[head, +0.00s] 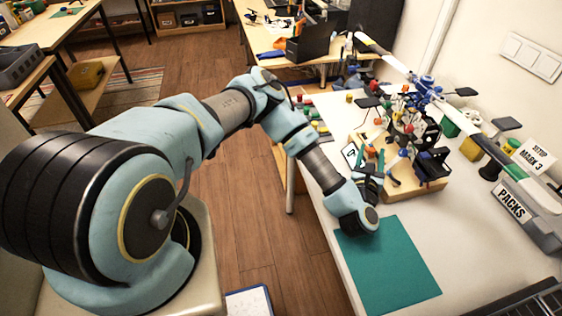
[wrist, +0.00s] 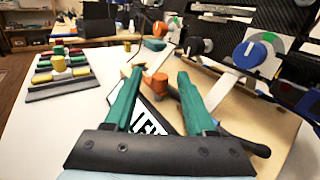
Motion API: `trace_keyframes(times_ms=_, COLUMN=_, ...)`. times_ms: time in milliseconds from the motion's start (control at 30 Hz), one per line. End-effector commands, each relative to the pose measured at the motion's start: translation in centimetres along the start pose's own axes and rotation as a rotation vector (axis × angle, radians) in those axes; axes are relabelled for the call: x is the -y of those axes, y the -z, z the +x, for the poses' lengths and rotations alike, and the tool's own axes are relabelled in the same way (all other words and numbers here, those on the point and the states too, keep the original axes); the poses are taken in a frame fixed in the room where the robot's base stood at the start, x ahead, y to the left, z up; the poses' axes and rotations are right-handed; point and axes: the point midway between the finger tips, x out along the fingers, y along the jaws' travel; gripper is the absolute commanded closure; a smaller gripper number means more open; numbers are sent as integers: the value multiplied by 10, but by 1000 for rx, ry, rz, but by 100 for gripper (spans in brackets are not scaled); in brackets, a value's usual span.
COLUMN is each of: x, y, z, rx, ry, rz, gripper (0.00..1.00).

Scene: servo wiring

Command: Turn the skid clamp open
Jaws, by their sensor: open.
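A model helicopter (head: 405,125) stands on a wooden base (head: 418,192) on the white table. In the wrist view a small orange knob-like piece (wrist: 158,84) sits on the wooden base (wrist: 265,118), near the fingertips; it may be the skid clamp, but I cannot tell for sure. My gripper (head: 373,154) is at the near left edge of the base. In the wrist view my gripper (wrist: 160,72) is open, its two teal fingers apart, with the orange piece between them in the picture. Contact is not clear. The clamp's lower part is hidden.
A blue knob (wrist: 254,52) on a coloured dial and black panels stand close on the right. A white lettered card (wrist: 150,122) lies below the fingers. A rack of coloured pieces (wrist: 58,68) stands left. The teal mat (head: 388,265) is clear.

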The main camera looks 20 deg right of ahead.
Motion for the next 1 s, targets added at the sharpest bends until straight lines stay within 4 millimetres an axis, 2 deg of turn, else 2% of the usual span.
trace_keyframes(times_ms=1000, x=-7, y=7, z=2, rx=4, ry=413, rz=2, gripper=44)
